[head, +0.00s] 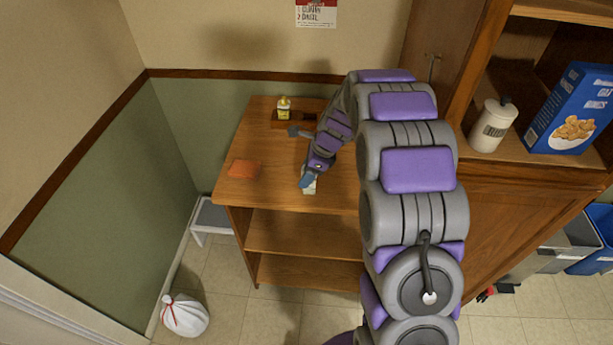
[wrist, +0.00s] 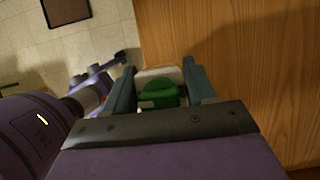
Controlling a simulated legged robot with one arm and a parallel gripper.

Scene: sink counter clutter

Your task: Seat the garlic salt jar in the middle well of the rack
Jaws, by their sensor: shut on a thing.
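My gripper (head: 307,180) is over the front part of the wooden counter. In the wrist view its two fingers (wrist: 158,80) stand on either side of a pale jar with a green cap (wrist: 158,94), and it is shut on this jar. The pale jar (head: 311,187) shows only in small part below the fingers in the head view; its label cannot be read. The brown rack (head: 279,124) stands at the back of the counter. A yellow jar (head: 284,107) stands at its left end. My arm hides part of the rack's right side.
An orange cloth-like item (head: 244,169) lies at the counter's left. The bare counter top (head: 275,152) lies between it and my arm. A wooden cabinet with a white canister (head: 493,125) and a blue box (head: 575,110) stands at the right.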

